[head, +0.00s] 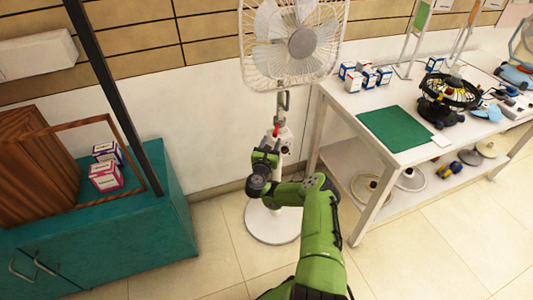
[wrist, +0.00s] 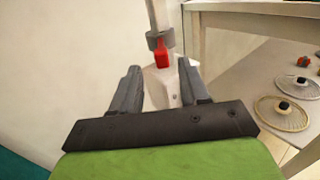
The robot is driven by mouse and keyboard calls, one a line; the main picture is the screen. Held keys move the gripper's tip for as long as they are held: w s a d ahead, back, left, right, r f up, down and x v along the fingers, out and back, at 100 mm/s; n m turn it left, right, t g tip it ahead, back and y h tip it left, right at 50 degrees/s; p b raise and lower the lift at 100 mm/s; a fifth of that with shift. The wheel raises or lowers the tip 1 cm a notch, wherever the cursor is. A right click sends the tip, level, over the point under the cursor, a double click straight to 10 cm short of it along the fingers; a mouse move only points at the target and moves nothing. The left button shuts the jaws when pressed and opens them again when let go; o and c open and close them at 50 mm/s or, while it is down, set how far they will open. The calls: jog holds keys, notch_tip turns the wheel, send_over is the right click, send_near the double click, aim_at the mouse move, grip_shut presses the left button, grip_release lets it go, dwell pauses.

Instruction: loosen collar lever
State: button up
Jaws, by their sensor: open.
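The red collar lever (head: 276,131) sits on a grey collar on the pole of a white standing fan (head: 302,42). In the wrist view the lever (wrist: 161,55) hangs below the grey collar (wrist: 160,39), a little beyond the fingertips and roughly centred between them. My gripper (wrist: 159,70) is open, its two grey fingers apart with nothing held. The fan's white housing (wrist: 172,84) shows between and behind the fingers. In the head view my green arm reaches up to the pole, and the fingers there are small and hard to make out.
A white table (head: 335,92) stands close to the right of the fan, with a green mat, small boxes and a black fan on top. Fan parts lie on its lower shelf. A teal cabinet (head: 110,232) stands at left. Floor is clear between.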

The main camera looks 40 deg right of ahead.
jog(key=p+v, duration=0.3)
jog(key=v, duration=0.6)
jog(key=shift+f, duration=0.1)
